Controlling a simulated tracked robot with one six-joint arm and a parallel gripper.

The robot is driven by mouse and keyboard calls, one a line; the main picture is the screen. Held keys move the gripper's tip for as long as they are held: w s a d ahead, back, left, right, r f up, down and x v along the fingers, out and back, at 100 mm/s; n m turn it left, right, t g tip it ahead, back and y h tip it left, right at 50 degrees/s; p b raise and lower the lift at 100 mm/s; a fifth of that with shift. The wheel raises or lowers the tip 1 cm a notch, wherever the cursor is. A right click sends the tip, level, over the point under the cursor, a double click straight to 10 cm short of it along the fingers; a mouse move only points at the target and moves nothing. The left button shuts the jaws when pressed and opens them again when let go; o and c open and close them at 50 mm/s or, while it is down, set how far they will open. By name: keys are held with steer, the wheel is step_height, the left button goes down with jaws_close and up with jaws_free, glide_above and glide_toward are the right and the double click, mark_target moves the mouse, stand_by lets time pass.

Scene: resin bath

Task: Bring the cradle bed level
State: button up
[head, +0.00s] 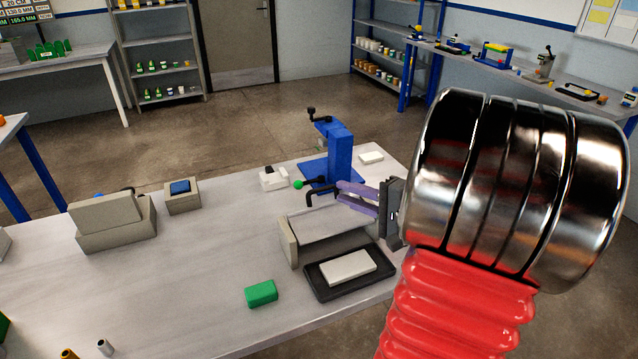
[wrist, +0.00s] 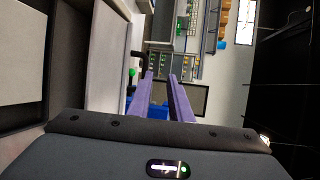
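The cradle is a grey frame with an end wall (head: 289,245) and a pale flat bed (head: 328,223), at the table's right side in the head view. I cannot tell exactly how far the bed is from level. A black cranked handle (head: 313,194) stands at its far edge. My gripper (head: 340,190) has purple fingers, reaching in from the right above the cradle's far right side, close to the handle. In the wrist view the fingers (wrist: 160,75) are apart, with nothing visible between their tips. Contact with the handle cannot be made out.
A blue clamp stand (head: 341,155) and a green ball knob (head: 298,184) are just behind the cradle. A black tray (head: 318,287) holding a pale block (head: 347,267) lies in front. A green block (head: 261,293) is front left.

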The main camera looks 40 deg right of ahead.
steer(key=shift+v, duration=2.15)
steer(key=shift+w+a, duration=0.2)
steer(key=shift+a, duration=0.25)
steer(key=c, duration=0.3)
steer(key=a+n+g+y, duration=0.1)
steer(key=a, duration=0.2)
steer(key=w+a+n+g+y, duration=0.1)
steer(key=a, duration=0.3)
steer(key=w+a+n+g+y, duration=0.1)
steer(key=a, duration=0.2)
steer(key=shift+w+a+f+n, duration=0.15)
steer(key=shift+w+f+n, duration=0.1)
steer(key=shift+f+n, duration=0.15)
jaws_close()
steer(key=s+a+f+n+g+y, duration=0.1)
steer(key=s+a+n+g, duration=0.2)
steer(key=a, duration=0.5)
steer(key=s+a+f+n+g, duration=0.1)
steer(key=a+f+n+g, duration=0.2)
steer(key=a, duration=0.5)
steer(key=s+a+r+n+g+h, duration=0.1)
steer(key=s+a+r+n+h, duration=0.3)
steer(key=n, duration=0.4)
steer(key=shift+s+a+r+h, duration=0.4)
steer(key=shift+a+h, duration=0.15)
steer(key=shift+h, duration=0.45)
